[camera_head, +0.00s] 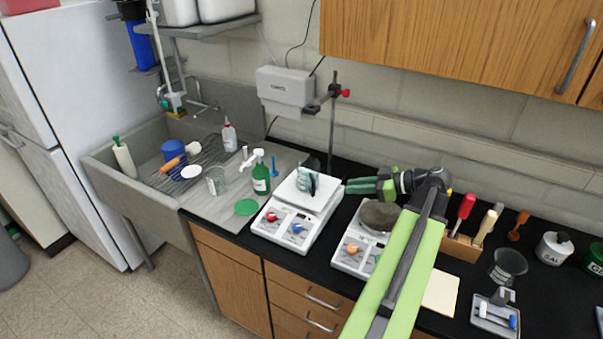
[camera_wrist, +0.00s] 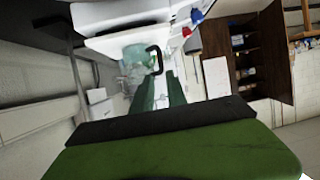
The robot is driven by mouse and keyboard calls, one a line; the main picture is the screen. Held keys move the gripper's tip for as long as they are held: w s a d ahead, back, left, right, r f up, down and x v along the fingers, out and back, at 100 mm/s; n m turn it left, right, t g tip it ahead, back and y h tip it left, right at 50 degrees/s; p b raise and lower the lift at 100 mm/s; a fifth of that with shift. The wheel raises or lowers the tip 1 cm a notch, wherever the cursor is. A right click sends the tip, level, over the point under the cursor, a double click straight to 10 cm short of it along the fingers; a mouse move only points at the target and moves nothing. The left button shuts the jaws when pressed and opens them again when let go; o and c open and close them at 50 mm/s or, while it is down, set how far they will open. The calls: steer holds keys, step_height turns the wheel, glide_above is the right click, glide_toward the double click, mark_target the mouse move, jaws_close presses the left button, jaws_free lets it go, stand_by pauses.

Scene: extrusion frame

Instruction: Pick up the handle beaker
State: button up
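The handle beaker (camera_head: 303,181) is a clear, teal-tinted cup with a black handle on its right side. It stands upright on the white plate of the left hotplate (camera_head: 295,220). My gripper (camera_head: 352,186) is to the right of the beaker, pointing left at it, with a gap between. In the wrist view the beaker (camera_wrist: 132,58) is ahead of the fingertips, with its black handle at its right. The two green fingers (camera_wrist: 160,85) are apart with nothing between them. The fingers do not appear to touch the beaker.
A second white device (camera_head: 348,260) with a grey bowl (camera_head: 379,216) stands under my arm. A stand rod (camera_head: 333,120) rises behind the beaker. A green bottle (camera_head: 260,178) and a green lid (camera_head: 246,207) are at left by the sink. A tool holder (camera_head: 461,250) is at right.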

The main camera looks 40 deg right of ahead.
steer(key=b+x, duration=0.4)
steer(key=x, duration=0.7)
steer(key=shift+w+b, duration=0.25)
steer(key=shift+b, duration=0.05)
steer(key=shift+w+a+f, duration=0.1)
steer(key=shift+w+a, duration=0.1)
steer(key=shift+w, duration=0.2)
steer(key=b+x, duration=0.2)
steer(key=x, duration=0.3)
steer(key=shift+w+a, duration=0.1)
steer(key=shift+w, duration=0.05)
jaws_close()
